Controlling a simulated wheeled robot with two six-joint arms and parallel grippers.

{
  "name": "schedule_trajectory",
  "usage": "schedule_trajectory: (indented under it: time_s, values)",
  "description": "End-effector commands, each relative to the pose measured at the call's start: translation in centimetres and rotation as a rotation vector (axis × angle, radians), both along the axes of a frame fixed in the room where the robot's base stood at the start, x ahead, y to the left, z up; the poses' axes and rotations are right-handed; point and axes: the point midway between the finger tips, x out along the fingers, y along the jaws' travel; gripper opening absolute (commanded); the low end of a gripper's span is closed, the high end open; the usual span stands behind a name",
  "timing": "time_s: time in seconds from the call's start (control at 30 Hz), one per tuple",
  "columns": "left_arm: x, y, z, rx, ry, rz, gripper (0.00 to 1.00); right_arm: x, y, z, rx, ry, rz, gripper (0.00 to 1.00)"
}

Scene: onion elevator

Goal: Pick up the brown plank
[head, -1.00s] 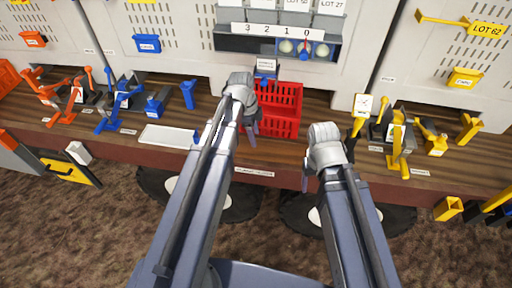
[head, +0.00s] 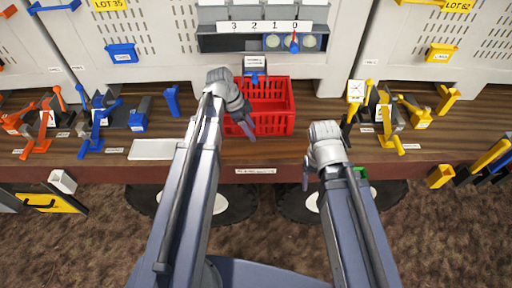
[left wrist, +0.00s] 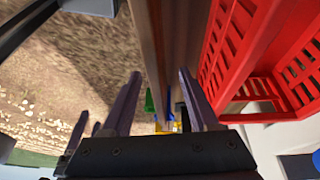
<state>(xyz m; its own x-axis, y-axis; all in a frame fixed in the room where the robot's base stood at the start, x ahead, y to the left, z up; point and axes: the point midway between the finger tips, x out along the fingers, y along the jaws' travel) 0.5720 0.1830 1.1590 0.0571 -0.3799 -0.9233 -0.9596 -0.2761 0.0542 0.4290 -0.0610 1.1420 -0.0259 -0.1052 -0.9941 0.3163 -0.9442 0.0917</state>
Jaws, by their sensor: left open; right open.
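A brown wooden bench top (head: 330,150) with a reddish-brown front edge (head: 220,172) runs across the head view; I cannot make out a separate loose brown plank. My left gripper (head: 247,128) is open in front of the left part of the red crate. In the left wrist view, its two fingers (left wrist: 158,105) are spread with a long brown edge (left wrist: 150,45) running up between them; I cannot tell whether they touch it. My right gripper (head: 306,178) is open and lower, by the bench's front edge, its fingers partly hidden by its wrist.
The red crate (head: 280,92) stands on the bench beside my left gripper. A white panel (head: 153,149) and blue levers (head: 92,135) are left of it; yellow levers (head: 395,135) are to the right. Large black wheels (head: 232,200) show below. The bench between crate and yellow levers is clear.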

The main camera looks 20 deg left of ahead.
Motion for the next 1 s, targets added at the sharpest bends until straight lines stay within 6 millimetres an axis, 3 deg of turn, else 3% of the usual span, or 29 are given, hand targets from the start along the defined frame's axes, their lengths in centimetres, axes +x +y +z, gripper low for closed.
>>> schedule_trajectory:
  time_s: [0.2,0.47,0.83,1.0]
  values:
    - [0.1,-0.8,-2.1,-0.001,-0.001,-0.002,0.60,0.0,0.0,-2.1,0.000,-0.001,-0.002,0.67]
    - [0.1,-1.0,-2.4,-0.001,-0.001,-0.001,0.60,0.0,0.0,-2.4,0.000,-0.001,-0.002,0.67]
    - [0.3,-2.5,-6.4,-0.001,0.000,-0.002,0.60,0.1,0.0,-6.4,0.000,-0.002,0.002,0.67]
    - [0.4,-3.0,-7.0,-0.001,0.000,0.000,0.60,0.1,0.0,-7.0,-0.001,-0.002,0.005,0.67]
